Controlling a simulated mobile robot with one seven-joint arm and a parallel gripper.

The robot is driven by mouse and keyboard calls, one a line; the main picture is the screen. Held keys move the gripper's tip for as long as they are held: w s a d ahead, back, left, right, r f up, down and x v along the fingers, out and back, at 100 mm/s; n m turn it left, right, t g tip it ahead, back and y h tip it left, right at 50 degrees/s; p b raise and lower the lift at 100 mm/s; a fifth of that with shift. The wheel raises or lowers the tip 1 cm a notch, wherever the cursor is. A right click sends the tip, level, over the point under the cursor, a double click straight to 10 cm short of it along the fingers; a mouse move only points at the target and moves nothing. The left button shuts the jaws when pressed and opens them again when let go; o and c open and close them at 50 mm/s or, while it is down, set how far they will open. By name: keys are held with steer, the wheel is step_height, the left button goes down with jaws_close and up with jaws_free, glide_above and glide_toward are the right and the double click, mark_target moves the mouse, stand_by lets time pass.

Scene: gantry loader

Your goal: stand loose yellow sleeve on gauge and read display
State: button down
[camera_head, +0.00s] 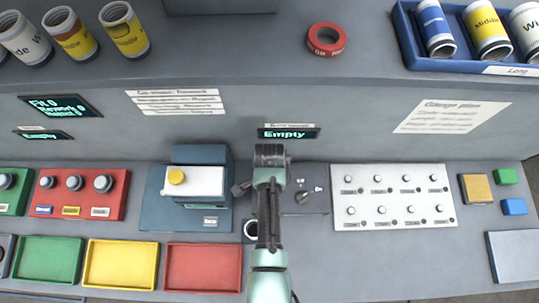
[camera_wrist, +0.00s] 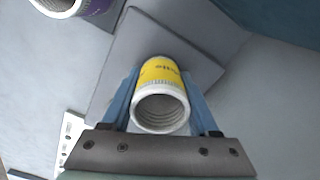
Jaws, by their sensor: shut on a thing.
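In the wrist view, my gripper (camera_wrist: 161,85) is shut on a yellow sleeve (camera_wrist: 165,72), with a blue finger on either side. The sleeve's white, open end faces the camera. A grey plate lies behind the sleeve in that view; whether they touch I cannot tell. In the head view, my arm hides the sleeve and much of a dark grey plate (camera_head: 303,206), which seems to be the gauge. A display (camera_head: 289,133) on the wall above it reads "Empty".
A blue machine (camera_head: 200,154) is at left, a white knobbed panel (camera_head: 394,220) at right. Green, yellow and red trays (camera_head: 204,268) lie in front at left.

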steer(key=shift+f, duration=0.15)
steer(key=shift+c, duration=0.3)
jaws_free()
step_height(320, 180, up, 13)
steer(key=b, duration=0.1)
stand_by(0.5)
stand_by(0.5)
